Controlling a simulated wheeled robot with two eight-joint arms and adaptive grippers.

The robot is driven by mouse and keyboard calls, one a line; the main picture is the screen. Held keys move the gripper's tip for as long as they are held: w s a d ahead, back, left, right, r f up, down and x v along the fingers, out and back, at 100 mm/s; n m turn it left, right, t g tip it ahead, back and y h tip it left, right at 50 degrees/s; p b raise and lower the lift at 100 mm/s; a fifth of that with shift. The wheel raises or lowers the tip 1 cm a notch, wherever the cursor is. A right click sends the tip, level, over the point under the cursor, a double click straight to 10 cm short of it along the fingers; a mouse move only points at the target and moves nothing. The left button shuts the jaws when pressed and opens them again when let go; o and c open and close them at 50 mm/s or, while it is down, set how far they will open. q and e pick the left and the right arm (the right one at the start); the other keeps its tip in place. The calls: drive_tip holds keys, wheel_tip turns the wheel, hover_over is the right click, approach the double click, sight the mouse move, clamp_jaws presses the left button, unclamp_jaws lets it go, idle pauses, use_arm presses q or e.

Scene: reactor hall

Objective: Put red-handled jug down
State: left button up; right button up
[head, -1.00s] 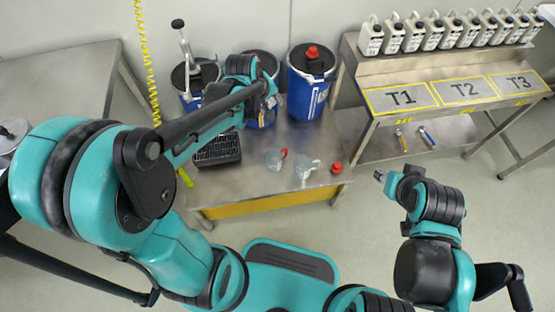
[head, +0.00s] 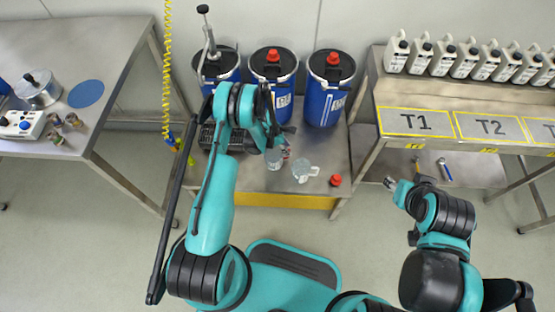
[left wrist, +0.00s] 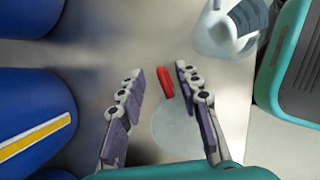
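The red-handled jug (head: 273,161) is clear and stands upright on the steel bench (head: 318,150), partly hidden by my left arm in the head view. In the left wrist view its red handle (left wrist: 166,84) shows between the fingers of my left gripper (left wrist: 160,80), with its pale body (left wrist: 175,128) below. The left gripper is open; both fingers are apart from the handle. In the head view the left gripper (head: 284,143) is just above the jug, mostly hidden by its wrist. My right gripper (head: 390,183) is off the bench's right side, too small to read.
A clear jug with a pale handle (head: 301,172) stands close to the right. A red cap (head: 335,180) lies further right. Blue drums (head: 325,100) stand behind, and a dark crate (head: 214,138) at left. A rack bench (head: 380,105) with white canisters is at right.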

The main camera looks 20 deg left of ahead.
sight(292, 159)
use_arm(q)
drive_tip(key=shift+s+f, duration=0.1)
drive_tip(key=shift+f, duration=0.35)
drive_tip(key=shift+b+x, duration=0.5)
drive_tip(key=shift+x, duration=0.55)
drive_tip(key=b+x, duration=0.2)
drive_tip(key=x, duration=0.3)
drive_tip(key=shift+d+f, duration=0.2)
drive_tip(key=shift+f, duration=0.05)
drive_tip(key=shift+r, duration=0.15)
clamp_jaws()
